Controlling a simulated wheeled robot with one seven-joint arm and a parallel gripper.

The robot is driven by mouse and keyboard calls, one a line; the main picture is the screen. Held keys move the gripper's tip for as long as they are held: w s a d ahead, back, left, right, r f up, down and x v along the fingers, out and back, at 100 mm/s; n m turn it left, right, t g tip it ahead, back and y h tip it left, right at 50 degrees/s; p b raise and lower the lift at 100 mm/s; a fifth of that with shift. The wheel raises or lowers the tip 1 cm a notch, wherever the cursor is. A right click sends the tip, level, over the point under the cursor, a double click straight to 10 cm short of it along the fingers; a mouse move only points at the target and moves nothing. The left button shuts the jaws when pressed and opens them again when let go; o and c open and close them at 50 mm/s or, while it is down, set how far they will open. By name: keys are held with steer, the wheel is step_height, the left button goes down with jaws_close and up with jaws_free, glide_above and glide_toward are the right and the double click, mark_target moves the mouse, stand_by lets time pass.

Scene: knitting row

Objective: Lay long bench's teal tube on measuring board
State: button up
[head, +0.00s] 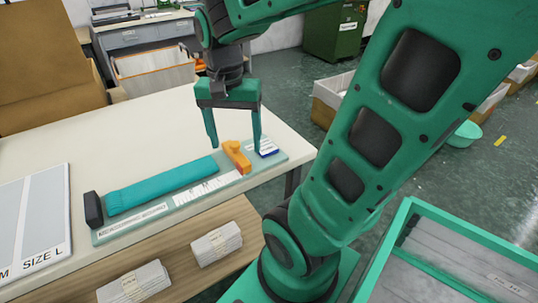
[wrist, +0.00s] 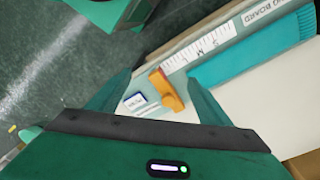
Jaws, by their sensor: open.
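The teal tube (head: 160,186) lies flat and lengthwise on the measuring board (head: 280,157), between a black end block (head: 93,209) and an orange slider (head: 237,158). In the wrist view the tube (wrist: 250,53) runs out at upper right, beside the printed scale. My gripper (head: 236,149) is open and empty over the board's right end, its fingers on either side of the orange slider in the head view. In the wrist view the slider (wrist: 168,92) shows between the fingers. Whether the fingers touch anything, I cannot tell.
The board is on a pale bench (head: 60,130) near its front edge. A size board (head: 40,220) lies at left. Folded grey bundles (head: 217,243) rest on a wooden shelf below. A green-rimmed bin (head: 440,255) stands at lower right. The bench behind the tube is clear.

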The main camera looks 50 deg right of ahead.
steer(key=s+d+f+n, duration=0.2)
steer(key=s+n, duration=0.3)
steer(key=s, duration=0.4)
steer(key=shift+d+f+n+y, duration=0.3)
steer(key=shift+d+f+y, duration=0.1)
steer(key=shift+d, duration=0.2)
steer(key=shift+w, duration=0.1)
